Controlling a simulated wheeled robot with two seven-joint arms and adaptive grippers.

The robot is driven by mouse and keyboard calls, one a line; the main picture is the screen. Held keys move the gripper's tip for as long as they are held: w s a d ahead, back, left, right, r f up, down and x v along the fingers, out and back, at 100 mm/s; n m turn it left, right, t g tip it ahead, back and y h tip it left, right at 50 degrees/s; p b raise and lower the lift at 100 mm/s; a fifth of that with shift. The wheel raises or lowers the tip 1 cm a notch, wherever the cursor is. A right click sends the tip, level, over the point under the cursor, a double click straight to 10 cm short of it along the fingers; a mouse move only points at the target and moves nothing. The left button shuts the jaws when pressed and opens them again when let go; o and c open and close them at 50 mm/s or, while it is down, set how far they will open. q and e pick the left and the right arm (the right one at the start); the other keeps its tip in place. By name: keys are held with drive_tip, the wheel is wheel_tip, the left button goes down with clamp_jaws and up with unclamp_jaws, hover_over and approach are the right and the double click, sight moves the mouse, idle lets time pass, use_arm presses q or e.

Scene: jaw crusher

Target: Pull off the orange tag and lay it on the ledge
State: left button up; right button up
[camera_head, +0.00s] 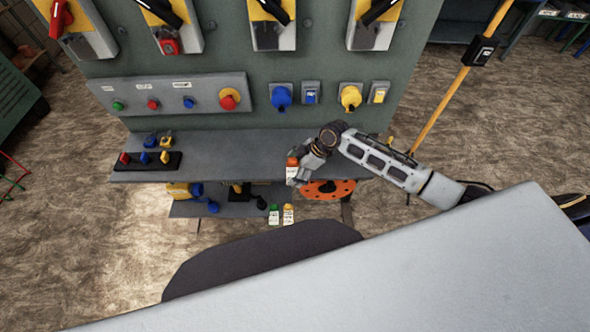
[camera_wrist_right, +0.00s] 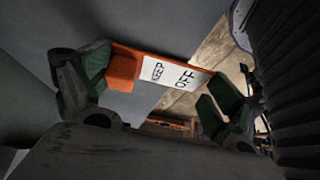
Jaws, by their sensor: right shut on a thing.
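The orange tag (camera_head: 292,171) has an orange top and a white label; in the right wrist view the tag (camera_wrist_right: 172,73) reads "KEEP OFF". My right gripper (camera_head: 300,174) is shut on it, at the front edge of the grey ledge (camera_head: 240,145). In the wrist view the tag lies between the two dark green-padded fingers (camera_wrist_right: 155,92). I cannot tell whether the tag touches the ledge. My left gripper is not in view.
A black holder (camera_head: 150,168) with coloured padlocks sits at the ledge's left end. The ledge's middle is bare. Above is a button panel (camera_head: 170,98). Below the ledge are an orange perforated disc (camera_head: 327,190), a green tag (camera_head: 274,216) and a yellow tag (camera_head: 288,215).

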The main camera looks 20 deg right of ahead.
drive_tip(key=shift+s+f, duration=0.25)
drive_tip(key=shift+f, duration=0.3)
drive_tip(key=shift+c, duration=0.2)
drive_tip(key=shift+s+f, duration=0.15)
drive_tip(key=shift+f, duration=0.1)
drive_tip(key=shift+c, duration=0.3)
drive_tip(key=shift+o, duration=0.2)
drive_tip(key=shift+f, duration=0.1)
drive_tip(key=o, duration=0.8)
drive_tip(key=shift+c, duration=0.2)
drive_tip(key=shift+d, duration=0.15)
drive_tip(key=shift+d+r, duration=0.3)
drive_tip(key=shift+r, duration=0.3)
drive_tip(key=w+v, duration=0.1)
drive_tip(key=v, duration=1)
drive_tip(key=shift+a+r, duration=0.35)
drive_tip(key=shift+r, duration=0.05)
drive_tip(key=shift+s, duration=0.1)
